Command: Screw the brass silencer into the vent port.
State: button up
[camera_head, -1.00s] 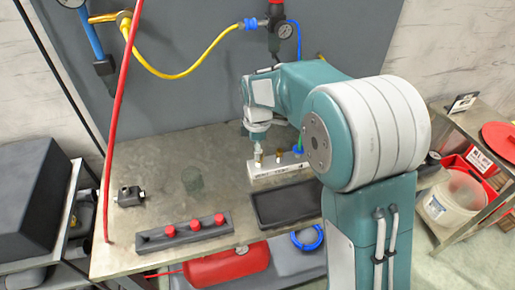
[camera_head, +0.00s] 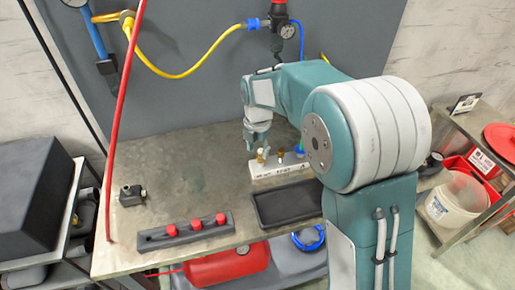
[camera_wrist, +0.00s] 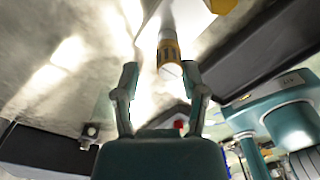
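The brass silencer (camera_head: 261,156), as far as I can tell, stands upright at the left end of the white port block (camera_head: 290,169). In the wrist view the brass piece (camera_wrist: 168,52) lies just beyond and between the fingertips, with a pale round end facing the camera. My gripper (camera_head: 258,146) is above the block's left end. Its fingers are spread in the wrist view (camera_wrist: 160,78), with a gap on both sides and nothing held. The threads and how deep the piece sits are hidden. Another brass fitting (camera_head: 280,156) stands in the middle of the block.
A blue fitting (camera_head: 299,150) is at the block's right end. A black tray (camera_head: 288,205) lies in front of it. A dark rack with red caps (camera_head: 185,230) and a small metal valve (camera_head: 132,195) are on the bench (camera_head: 165,165). The bench's left middle is clear.

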jog(key=c, duration=0.7)
jog(key=shift+d+r, duration=0.15)
jog(key=shift+d, duration=0.05)
grip_shut()
jog(key=shift+a, duration=0.1)
